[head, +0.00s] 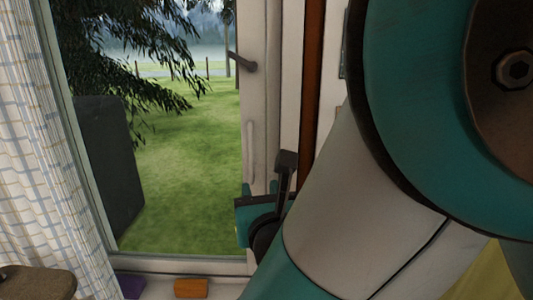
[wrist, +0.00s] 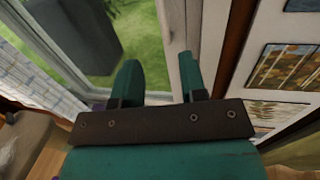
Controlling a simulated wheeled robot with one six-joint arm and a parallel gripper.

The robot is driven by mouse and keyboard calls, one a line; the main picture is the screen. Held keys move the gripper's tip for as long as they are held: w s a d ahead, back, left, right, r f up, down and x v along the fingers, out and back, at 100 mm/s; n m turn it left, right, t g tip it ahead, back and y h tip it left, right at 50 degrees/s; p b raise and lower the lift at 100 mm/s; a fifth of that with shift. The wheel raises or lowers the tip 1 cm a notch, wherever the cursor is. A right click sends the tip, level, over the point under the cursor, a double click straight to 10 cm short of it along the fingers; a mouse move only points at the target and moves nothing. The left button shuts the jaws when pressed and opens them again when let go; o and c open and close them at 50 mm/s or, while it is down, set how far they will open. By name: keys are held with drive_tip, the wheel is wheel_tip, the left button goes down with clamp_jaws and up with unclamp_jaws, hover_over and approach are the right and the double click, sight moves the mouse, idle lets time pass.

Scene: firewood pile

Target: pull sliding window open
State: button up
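The window (head: 180,150) has a pale frame and looks out on grass; its frame also shows in the wrist view (wrist: 172,35). On its right upright are a dark lever handle (head: 242,62) and, lower, a slim pale vertical pull handle (head: 250,150). My gripper (head: 263,190) is at the lower part of that upright, below the pull handle in the head view. In the wrist view my gripper (wrist: 161,68) has its two teal fingers apart, with pale frame visible between them. I cannot tell whether a finger touches the frame or handle.
A checked curtain (head: 50,150) hangs at the left. Purple (head: 132,286) and orange (head: 190,288) blocks lie below the window. A brown rounded object (head: 38,283) is at lower left. Framed pictures (wrist: 278,68) hang on the wall at right. My arm covers the head view's right side.

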sight(250, 156)
drive_tip(key=w+p, duration=0.2)
drive_tip(key=w, duration=0.3)
drive_tip(key=w+a+p, duration=0.1)
drive_tip(key=w+p, duration=0.2)
drive_tip(key=w, duration=0.2)
drive_tip(key=w+a+p, duration=0.1)
drive_tip(key=w+p, duration=0.1)
drive_tip(key=w, duration=0.3)
drive_tip(key=shift+w+a+r+p, duration=0.1)
drive_tip(key=shift+w+p, duration=0.2)
drive_tip(key=shift+p, duration=0.1)
drive_tip(key=shift+w+a, duration=0.15)
drive_tip(key=shift+w, duration=0.45)
clamp_jaws()
